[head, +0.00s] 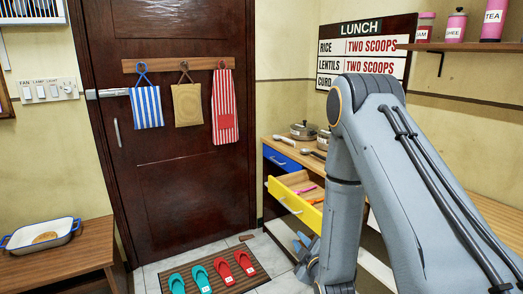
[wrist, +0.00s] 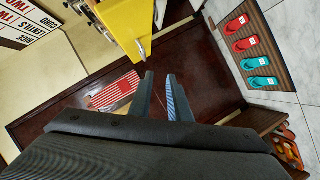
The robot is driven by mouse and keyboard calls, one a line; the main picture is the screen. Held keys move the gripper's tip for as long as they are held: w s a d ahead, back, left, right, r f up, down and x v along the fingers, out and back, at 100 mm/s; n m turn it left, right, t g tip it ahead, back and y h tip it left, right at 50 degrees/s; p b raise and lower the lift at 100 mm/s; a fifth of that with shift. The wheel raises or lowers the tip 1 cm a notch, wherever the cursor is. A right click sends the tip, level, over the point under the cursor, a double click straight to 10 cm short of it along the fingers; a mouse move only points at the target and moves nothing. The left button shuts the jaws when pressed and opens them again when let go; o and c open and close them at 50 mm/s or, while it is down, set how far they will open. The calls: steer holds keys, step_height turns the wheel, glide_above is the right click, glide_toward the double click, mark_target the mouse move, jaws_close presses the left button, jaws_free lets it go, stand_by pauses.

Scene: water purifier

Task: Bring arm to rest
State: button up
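My arm (head: 410,180) rises from the lower right in the head view, bends at a high elbow and reaches down to the floor side of the counter. My gripper (wrist: 161,80) shows two blue-grey fingers with a clear gap and nothing between them. In the head view only part of it shows, low and in front of the counter's drawers. In the wrist view the fingertips point toward the dark door, just below the open yellow drawer (wrist: 125,25), apart from it.
The yellow drawer (head: 286,196) stands pulled out, with coloured items inside. Pots (head: 303,131) stand on the counter. Flip-flops (head: 222,271) lie on a mat before the door (head: 185,190). A tray (head: 40,236) sits on a wooden bench (head: 85,257) at left.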

steer(key=s+d+r+m+g+h, duration=0.1)
steer(key=s+r+m+g, duration=0.3)
steer(key=s, duration=0.6)
steer(key=s+d+r+m+g, duration=0.3)
steer(key=s+r+m+g, duration=0.1)
steer(key=s, duration=0.6)
steer(key=s+d+r+m+g+h+p, duration=0.1)
steer(key=s+r+m+g, duration=0.4)
steer(key=s, duration=0.5)
steer(key=shift+s+d+r+g+h, duration=0.2)
steer(key=shift+d+r+g+h, duration=0.1)
steer(key=shift+d+r+g, duration=0.4)
